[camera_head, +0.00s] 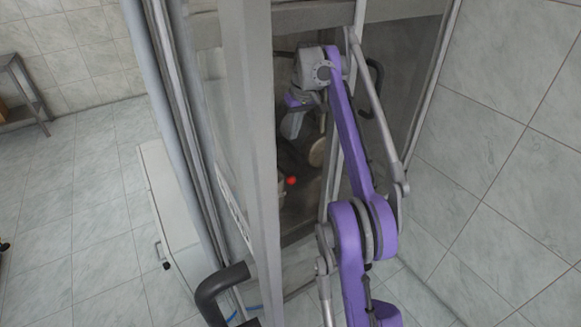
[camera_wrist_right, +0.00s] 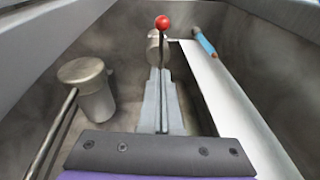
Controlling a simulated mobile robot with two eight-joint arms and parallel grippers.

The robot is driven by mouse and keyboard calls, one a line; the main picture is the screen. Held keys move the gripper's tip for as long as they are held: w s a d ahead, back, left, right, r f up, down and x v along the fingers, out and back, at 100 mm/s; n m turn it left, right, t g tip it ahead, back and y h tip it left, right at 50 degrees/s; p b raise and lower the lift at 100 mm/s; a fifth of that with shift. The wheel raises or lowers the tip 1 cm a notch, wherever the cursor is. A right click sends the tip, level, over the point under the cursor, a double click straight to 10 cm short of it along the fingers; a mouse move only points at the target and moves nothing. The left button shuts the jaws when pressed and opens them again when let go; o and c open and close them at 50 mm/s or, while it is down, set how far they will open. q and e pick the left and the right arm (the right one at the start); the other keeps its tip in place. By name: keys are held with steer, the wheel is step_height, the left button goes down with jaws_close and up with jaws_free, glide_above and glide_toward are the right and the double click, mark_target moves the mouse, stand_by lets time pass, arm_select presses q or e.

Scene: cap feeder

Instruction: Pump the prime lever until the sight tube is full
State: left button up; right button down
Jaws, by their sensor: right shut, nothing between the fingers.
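The prime lever appears to be the thin rod with a red ball knob (camera_wrist_right: 162,22); the red knob (camera_head: 291,181) also shows in the head view, deep inside the framed enclosure. My right gripper (camera_wrist_right: 161,76) is shut and empty, its fingers pointing toward the lever in the wrist view. In the head view the right gripper (camera_head: 291,124) is above the knob, apart from it. Whether the fingers touch the rod cannot be told. A blue tube-like part (camera_wrist_right: 204,42) lies at the upper right of the wrist view; I cannot tell whether it is the sight tube. My left gripper is out of view.
A metal cylinder with a cap (camera_wrist_right: 85,82) and a rod stands left of the fingers. A pale sloping plate (camera_wrist_right: 228,100) runs along the right. The enclosure's grey post (camera_head: 256,130) stands left of my arm. A white cabinet (camera_head: 172,210) stands outside, with open tiled floor beyond.

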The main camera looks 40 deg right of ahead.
steer(key=s+b+x, duration=0.1)
steer(key=x, duration=0.3)
steer(key=b+x, duration=0.1)
steer(key=x, duration=0.3)
steer(key=s+b+x, duration=0.1)
steer(key=b+x, duration=0.1)
steer(key=x, duration=0.2)
steer(key=shift+s+a+f, duration=0.3)
steer(key=shift+f, duration=0.25)
steer(key=shift+s+f+t+b, duration=0.15)
steer(key=shift+f+t+b, duration=0.15)
steer(key=shift+f+b, duration=0.25)
step_height(320, 180, down, 7)
steer(key=t+b, duration=0.3)
steer(key=t, duration=0.1)
steer(key=shift+s+t, duration=0.4)
steer(key=shift+s, duration=0.05)
steer(key=shift+a+f, duration=0.15)
